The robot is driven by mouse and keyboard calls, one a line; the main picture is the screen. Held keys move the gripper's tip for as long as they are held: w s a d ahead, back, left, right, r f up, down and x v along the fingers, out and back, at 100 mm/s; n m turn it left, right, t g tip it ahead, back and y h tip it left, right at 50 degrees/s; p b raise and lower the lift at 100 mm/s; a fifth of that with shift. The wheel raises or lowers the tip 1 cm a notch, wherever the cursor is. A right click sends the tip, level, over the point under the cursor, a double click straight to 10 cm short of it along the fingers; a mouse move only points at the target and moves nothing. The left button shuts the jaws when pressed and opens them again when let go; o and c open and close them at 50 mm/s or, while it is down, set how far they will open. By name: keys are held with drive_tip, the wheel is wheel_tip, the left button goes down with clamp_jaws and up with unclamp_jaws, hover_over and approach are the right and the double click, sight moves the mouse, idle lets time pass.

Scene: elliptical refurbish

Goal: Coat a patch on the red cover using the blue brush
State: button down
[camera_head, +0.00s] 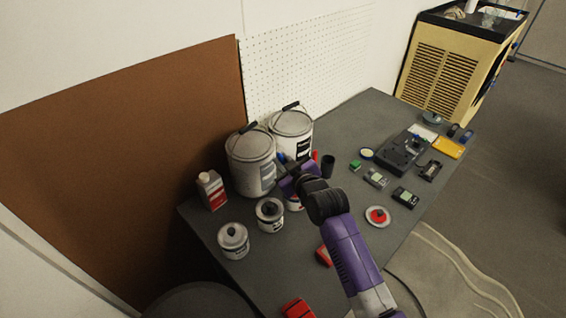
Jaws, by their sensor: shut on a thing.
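My gripper (286,168) is at the end of the purple arm, in front of the two large grey buckets. A small blue bit, which looks like part of the blue brush (281,157), shows at its tip; the gripper is shut on it. The bristles are hidden or too small to make out. I cannot tell for sure which red thing is the red cover: one red piece (299,308) lies at the table's near edge, and another red piece (323,256) lies beside my arm, partly covered by it. Both are apart from my gripper.
The dark table bears a left bucket (250,160), a right bucket (291,133), a red-and-white bottle (212,190) and small cans (233,241). A white dish with a red centre (377,216) and several electronic devices (404,150) lie right of my arm.

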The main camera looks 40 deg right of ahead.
drive_tip(key=shift+r+p, duration=1.6)
drive_tip(key=shift+r, duration=0.7)
drive_tip(key=shift+f, duration=0.1)
